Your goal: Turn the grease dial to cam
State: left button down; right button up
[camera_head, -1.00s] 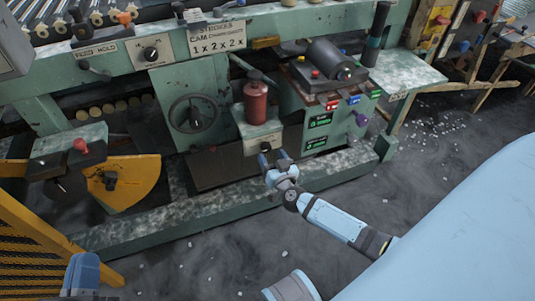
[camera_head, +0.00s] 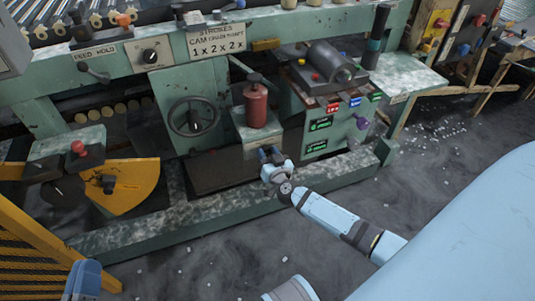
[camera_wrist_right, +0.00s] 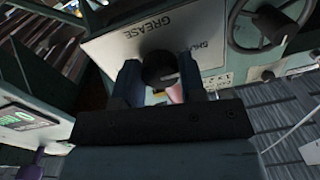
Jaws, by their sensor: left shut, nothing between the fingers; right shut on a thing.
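The grease dial is a round black knob (camera_wrist_right: 160,68) on a pale plate lettered GREASE (camera_wrist_right: 130,35) in the right wrist view. A label beginning SHU is beside it; I see no cam label. My right gripper (camera_wrist_right: 160,80) is shut on the dial, one finger on each side. In the head view, my right gripper (camera_head: 270,154) is at the front of the small box (camera_head: 268,137) under a red canister (camera_head: 256,105), and hides the dial. My left gripper (camera_head: 82,280) is partly visible at the bottom left, shut and away from the machine.
A handwheel (camera_head: 194,116) is left of the box, and a panel with coloured labels and a purple knob (camera_head: 362,123) is right. A low green beam (camera_head: 225,210) runs along the machine's foot. A yellow guard (camera_head: 35,255) stands at the lower left. The grey floor in front is mostly clear.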

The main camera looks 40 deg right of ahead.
pick_arm(q)
jog(key=shift+r, duration=0.15)
pick_arm(e)
jog(key=shift+m+p, duration=0.4)
jog(key=shift+m, duration=0.6)
jog(key=m, duration=0.2)
jog(key=shift+m, duration=0.3)
jog(key=m, duration=0.3)
jog(key=shift+a+m, duration=0.1)
jog(key=shift+m, duration=0.2)
pick_arm(q)
jog(key=shift+r+t, duration=0.3)
jog(key=shift+r, duration=0.2)
pick_arm(e)
jog(key=shift+m, duration=1.8)
jog(key=o, duration=0.9)
